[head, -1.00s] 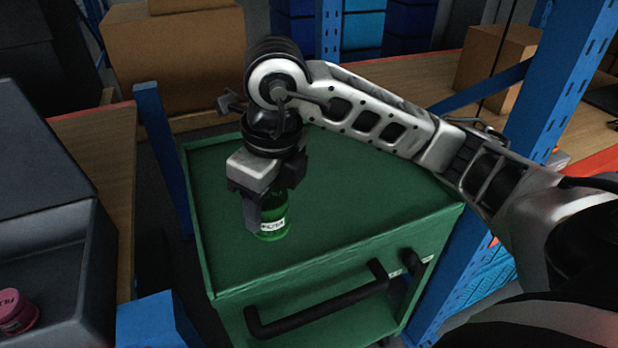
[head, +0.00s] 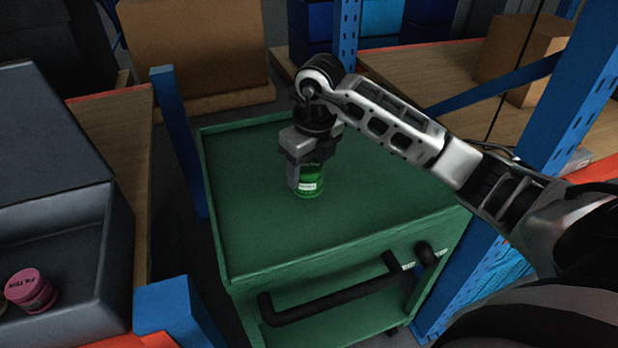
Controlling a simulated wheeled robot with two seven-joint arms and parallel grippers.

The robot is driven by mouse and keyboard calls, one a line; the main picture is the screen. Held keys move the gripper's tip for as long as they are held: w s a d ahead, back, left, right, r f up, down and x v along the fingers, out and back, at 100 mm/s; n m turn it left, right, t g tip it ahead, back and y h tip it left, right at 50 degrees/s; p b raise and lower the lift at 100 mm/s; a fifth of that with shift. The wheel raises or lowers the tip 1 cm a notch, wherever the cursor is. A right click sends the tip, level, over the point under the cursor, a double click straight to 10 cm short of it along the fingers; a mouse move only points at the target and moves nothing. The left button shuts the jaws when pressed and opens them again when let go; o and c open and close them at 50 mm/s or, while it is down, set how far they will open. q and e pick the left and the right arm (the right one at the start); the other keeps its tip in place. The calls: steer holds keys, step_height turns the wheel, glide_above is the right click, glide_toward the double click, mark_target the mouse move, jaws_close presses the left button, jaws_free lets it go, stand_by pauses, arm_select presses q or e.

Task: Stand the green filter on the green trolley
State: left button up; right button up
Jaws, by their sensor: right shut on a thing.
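The green filter (head: 308,186) is a small cylinder with a white label band. It is upright over the middle of the green trolley (head: 262,240), and its base looks at or very close to the trolley's top; I cannot tell if it touches. My right gripper (head: 305,172) points down from above and is shut on the filter, hiding its upper part and left side. My left gripper is not in view.
A pink filter (head: 30,290) sits in a dark grey tank (head: 88,240) at the left. Blue rack posts (head: 180,145) flank the trolley. A black handle (head: 340,295) runs along its front. The trolley top is otherwise clear. Cardboard boxes (head: 195,45) stand behind.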

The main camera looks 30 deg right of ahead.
mark_target(309, 181)
steer(key=shift+w+d+f, duration=0.15)
steer(key=shift+f, duration=0.1)
steer(key=f, duration=0.2)
steer(key=f+p, duration=0.1)
steer(key=shift+w+d+f, duration=0.15)
steer(key=shift+d+f, duration=0.1)
steer(key=shift+f, duration=0.1)
steer(key=shift+f, duration=0.2)
steer(key=o, duration=1)
steer(key=shift+c, duration=0.2)
steer(key=shift+r, duration=0.1)
